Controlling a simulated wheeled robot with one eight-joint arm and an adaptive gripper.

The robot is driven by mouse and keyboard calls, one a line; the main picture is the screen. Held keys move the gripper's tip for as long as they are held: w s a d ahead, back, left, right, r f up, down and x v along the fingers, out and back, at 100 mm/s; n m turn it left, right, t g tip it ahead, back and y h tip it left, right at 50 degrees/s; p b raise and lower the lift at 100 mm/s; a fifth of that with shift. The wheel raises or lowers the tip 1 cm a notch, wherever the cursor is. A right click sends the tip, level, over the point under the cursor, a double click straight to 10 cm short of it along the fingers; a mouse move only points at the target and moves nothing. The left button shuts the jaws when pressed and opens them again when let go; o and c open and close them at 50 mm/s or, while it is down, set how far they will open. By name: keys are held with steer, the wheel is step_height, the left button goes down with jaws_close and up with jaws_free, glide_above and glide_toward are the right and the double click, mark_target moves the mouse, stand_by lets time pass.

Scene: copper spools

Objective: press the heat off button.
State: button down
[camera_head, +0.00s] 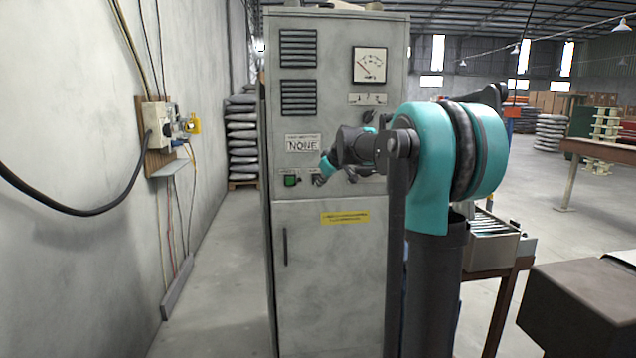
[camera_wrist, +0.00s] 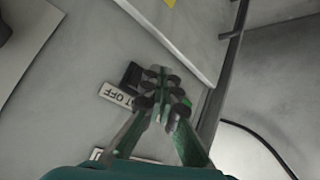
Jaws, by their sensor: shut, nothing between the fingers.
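The grey control cabinet (camera_head: 330,250) stands ahead of me. My gripper (camera_head: 317,180) is shut and empty at the cabinet's front, just right of a green button (camera_head: 290,181). In the wrist view my shut fingertips (camera_wrist: 160,75) point at the panel. A white label ending in "T OFF" (camera_wrist: 115,95) shows upside down left of them, beside a dark square housing (camera_wrist: 132,74), the likely heat off button. The fingers partly cover this housing, and its button face is hidden. Green shows right of the fingers (camera_wrist: 186,101). I cannot tell whether the fingertips touch the panel.
A "NONE" sign (camera_head: 303,144) and a needle gauge (camera_head: 369,65) are higher on the cabinet. A yellow label (camera_head: 344,217) is below. A wall box (camera_head: 158,125) with cables hangs left. A crate (camera_head: 492,248) stands on a table at right. The floor between wall and cabinet is clear.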

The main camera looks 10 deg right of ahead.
steer(key=shift+s, duration=2.2)
steer(key=s+d+f+m+g+h, duration=0.1)
steer(key=s+d+f+m+g, duration=0.1)
steer(key=s+f, duration=1.4)
steer(key=s+d+f+m+g+h, duration=0.1)
steer(key=s+f+m, duration=0.4)
steer(key=s+f, duration=1.2)
steer(key=s+g+h, duration=0.1)
steer(key=s, duration=0.5)
steer(key=shift+s+d+m+g, duration=0.3)
steer(key=shift+d+g, duration=0.1)
steer(key=shift+r, duration=0.1)
